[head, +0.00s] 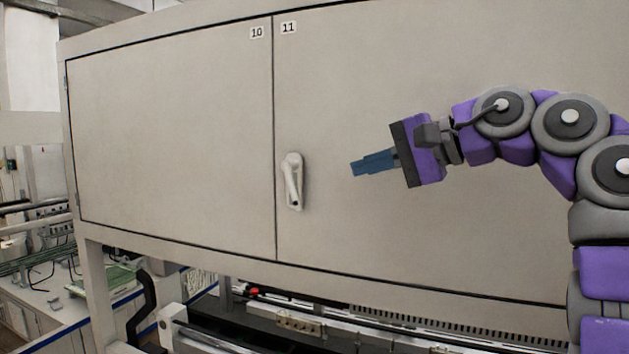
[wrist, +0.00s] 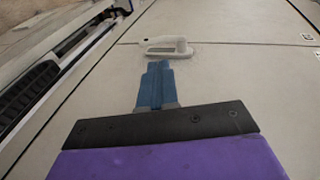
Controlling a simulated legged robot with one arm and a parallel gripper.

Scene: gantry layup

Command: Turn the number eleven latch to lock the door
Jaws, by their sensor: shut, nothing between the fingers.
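The latch (head: 293,181) is a pale handle on the left edge of the beige door labelled 11 (head: 460,60). Its handle points down, tilted slightly right at the lower end. In the wrist view the latch (wrist: 165,46) lies just beyond my fingertips. My gripper (head: 353,168) is to the right of the latch in the head view, with a gap between them in that picture. Its blue fingers are shut and empty, pointing left toward the latch. In the wrist view the fingers (wrist: 158,65) seem to reach the latch's near side; contact cannot be told.
A second door, labelled 10 (head: 170,130), is left of the seam and looks closed. Below the cabinet is a machine bed with rails (head: 300,325). A bench with green items (head: 110,280) stands at lower left. The door face around the latch is clear.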

